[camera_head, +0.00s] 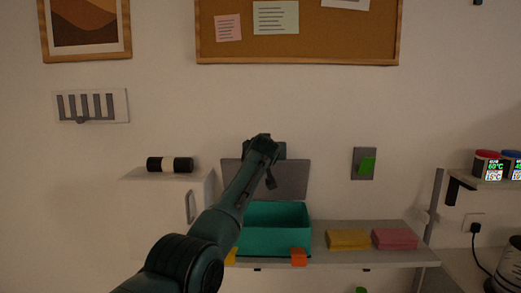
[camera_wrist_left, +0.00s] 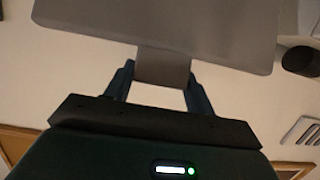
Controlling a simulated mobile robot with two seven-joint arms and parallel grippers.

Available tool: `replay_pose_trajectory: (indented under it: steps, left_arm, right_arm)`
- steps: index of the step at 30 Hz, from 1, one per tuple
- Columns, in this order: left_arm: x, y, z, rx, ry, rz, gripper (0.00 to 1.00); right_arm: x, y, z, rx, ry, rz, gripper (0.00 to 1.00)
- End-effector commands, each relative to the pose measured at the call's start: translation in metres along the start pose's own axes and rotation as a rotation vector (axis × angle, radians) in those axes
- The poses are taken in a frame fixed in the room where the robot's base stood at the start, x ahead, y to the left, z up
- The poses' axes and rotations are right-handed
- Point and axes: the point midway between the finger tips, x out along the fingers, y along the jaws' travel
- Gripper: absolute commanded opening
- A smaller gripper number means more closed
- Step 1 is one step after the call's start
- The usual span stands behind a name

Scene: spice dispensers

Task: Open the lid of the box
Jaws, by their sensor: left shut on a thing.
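The box (camera_head: 285,218) is teal and open-topped and stands on a grey shelf. Its grey lid (camera_head: 288,178) stands raised at the back of the box, close to the wall. My left gripper (camera_head: 262,148) is at the lid's upper edge. In the left wrist view, the lid (camera_wrist_left: 170,30) fills the upper part, and its tab (camera_wrist_left: 162,68) lies between the two fingers of my left gripper (camera_wrist_left: 160,82), which is shut on it. My forearm hides the left part of the box in the head view. My right gripper is not in view.
A white cabinet (camera_head: 150,225) with a black and white roll (camera_head: 170,164) on top stands left of the box. Yellow (camera_head: 348,239) and pink (camera_head: 394,239) pads lie on the grey shelf (camera_head: 350,256) to the right. A green switch (camera_head: 367,164) is on the wall.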

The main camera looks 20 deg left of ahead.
Motion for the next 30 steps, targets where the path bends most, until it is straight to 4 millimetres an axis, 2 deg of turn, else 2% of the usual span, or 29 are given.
replay_pose_trajectory:
  steps: [1, 16, 17, 24, 30]
  left_arm:
    - [-0.001, 0.0, -0.0045, -0.002, 0.0, -0.001, 0.13]
    - [-0.0007, 0.0012, -0.002, -0.002, -0.014, -0.003, 0.13]
    - [-0.0007, 0.0012, -0.0019, -0.002, -0.014, -0.003, 0.55]
    - [-0.0005, 0.0016, -0.0009, -0.001, -0.015, -0.002, 0.75]
    - [-0.0004, 0.0018, -0.0004, -0.001, -0.016, -0.001, 0.76]
  right_arm:
    - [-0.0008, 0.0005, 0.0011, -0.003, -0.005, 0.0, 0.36]
    - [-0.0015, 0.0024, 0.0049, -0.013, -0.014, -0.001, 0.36]
    - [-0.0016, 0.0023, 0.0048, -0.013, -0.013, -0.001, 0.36]
    - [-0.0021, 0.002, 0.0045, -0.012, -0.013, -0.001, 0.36]
    - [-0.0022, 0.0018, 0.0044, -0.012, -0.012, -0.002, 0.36]
